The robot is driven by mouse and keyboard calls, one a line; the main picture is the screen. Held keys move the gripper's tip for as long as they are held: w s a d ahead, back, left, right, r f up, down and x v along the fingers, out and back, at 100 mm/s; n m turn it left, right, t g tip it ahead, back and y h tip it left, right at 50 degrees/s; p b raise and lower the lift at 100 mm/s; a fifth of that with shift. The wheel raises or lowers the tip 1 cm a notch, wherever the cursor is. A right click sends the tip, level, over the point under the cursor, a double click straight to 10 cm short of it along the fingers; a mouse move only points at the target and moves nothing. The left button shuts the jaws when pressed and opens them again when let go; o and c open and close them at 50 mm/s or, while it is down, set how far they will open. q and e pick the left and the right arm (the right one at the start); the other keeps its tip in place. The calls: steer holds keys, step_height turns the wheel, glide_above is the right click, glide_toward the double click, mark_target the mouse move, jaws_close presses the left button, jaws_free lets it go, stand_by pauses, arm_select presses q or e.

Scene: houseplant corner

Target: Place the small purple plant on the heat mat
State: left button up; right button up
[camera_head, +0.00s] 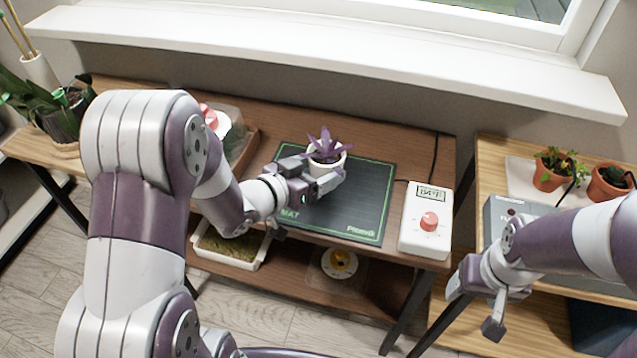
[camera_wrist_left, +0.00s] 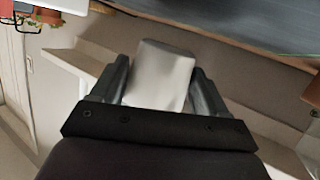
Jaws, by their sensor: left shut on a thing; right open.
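The small purple plant (camera_head: 325,146) stands upright in a white pot (camera_head: 327,165) in the head view. My left gripper (camera_head: 322,181) is shut on the pot from its near side. In the left wrist view the white pot (camera_wrist_left: 162,76) sits between the two fingers of the left gripper (camera_wrist_left: 160,92). I cannot tell whether the pot touches the mat. My right gripper (camera_head: 478,307) is open and empty, in front of the right-hand table.
A white thermostat box (camera_head: 427,222) with a red knob stands just right of the mat. Two potted plants (camera_head: 553,168) (camera_head: 610,181) and a grey box stand on the right table. A lower shelf holds a moss tray (camera_head: 230,247). The mat's right part is clear.

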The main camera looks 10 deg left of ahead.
arm_select(q)
step_height(320, 180, down, 4)
steer(key=shift+r+b, duration=0.25)
steer(key=shift+b, duration=0.35)
steer(key=shift+w+r, duration=0.1)
steer(key=o, duration=1.4)
steer(key=shift+f, duration=0.2)
steer(key=shift+o, duration=0.2)
steer(key=shift+r, duration=0.25)
steer(key=p+v, duration=0.3)
steer(key=v, duration=0.8)
steer(key=shift+s+a+r, duration=0.1)
steer(key=shift+s, duration=0.25)
steer(key=shift+s+a, duration=0.1)
steer(key=shift+s, duration=0.15)
